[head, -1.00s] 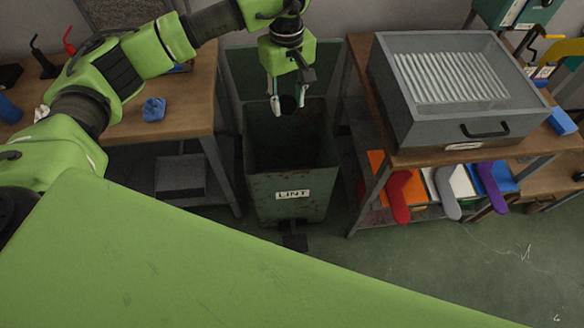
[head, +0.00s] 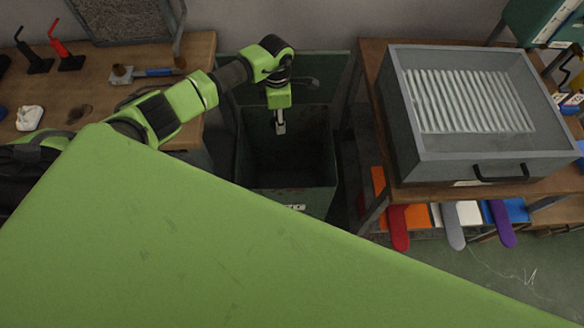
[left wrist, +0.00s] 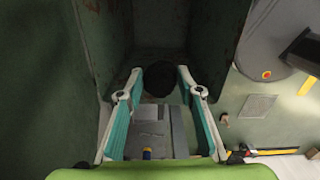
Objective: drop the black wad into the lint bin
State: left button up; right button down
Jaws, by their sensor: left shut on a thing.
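The lint bin (head: 312,199) is a dark green, open-topped container between two tables in the head view. Its label is mostly hidden by a green surface in front. My left gripper (head: 280,130) points down over the bin's opening, with its fingers seen nearly edge-on. In the left wrist view, the left gripper (left wrist: 160,76) is shut on the round black wad (left wrist: 158,83) at its fingertips, with the bin's walls (left wrist: 206,35) around it. The wad cannot be made out in the head view. My right gripper is in neither view.
The bin's raised lid (head: 318,78) stands behind the opening. A wooden table (head: 190,60) is at left. At right, a table carries a grey box with a ribbed panel (head: 470,101); coloured sock boards (head: 456,226) stick out from its lower shelf.

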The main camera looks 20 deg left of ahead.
pick_arm(q)
jog(key=shift+s+f+b, duration=0.15)
jog(key=shift+f+b, duration=0.15)
jog(key=shift+f, duration=0.3)
jog(key=f, duration=0.1)
jog(key=f+b, duration=0.2)
jog(key=shift+w+f, duration=0.25)
jog(key=shift+w, duration=0.05)
jog(key=shift+f+b, duration=0.3)
jog(key=shift+f, duration=0.05)
jog(key=shift+s, duration=0.1)
jog(key=o, duration=1)
jog(key=shift+r, duration=0.1)
